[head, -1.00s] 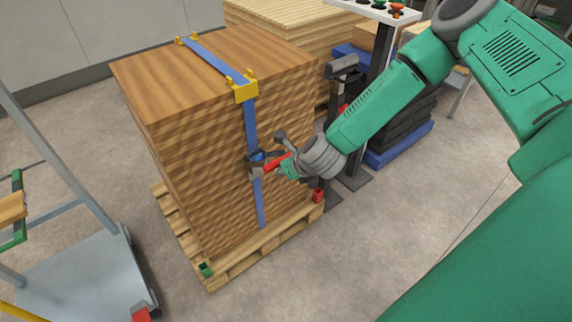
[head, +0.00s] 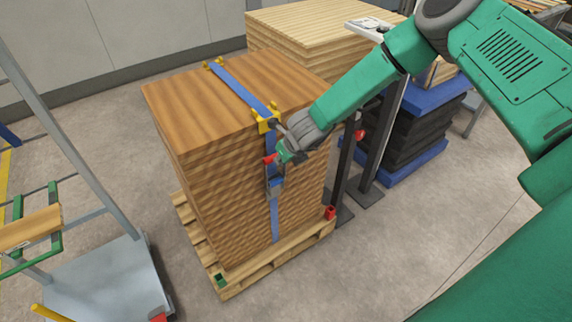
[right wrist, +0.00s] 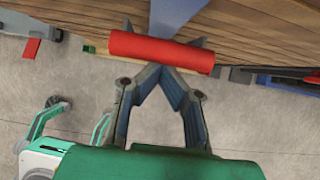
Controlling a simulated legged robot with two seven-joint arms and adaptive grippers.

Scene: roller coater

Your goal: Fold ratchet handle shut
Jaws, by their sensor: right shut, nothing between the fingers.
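Whether the fingers touch the grip is not clear. My left gripper is out of view.
The wood stack (head: 205,110) stands on a pallet (head: 240,279), with yellow corner protectors (head: 266,119) under the strap. A grey cart (head: 95,280) is at left. A dark post (head: 345,165) and a black stack (head: 405,140) are at right. The front floor is clear.

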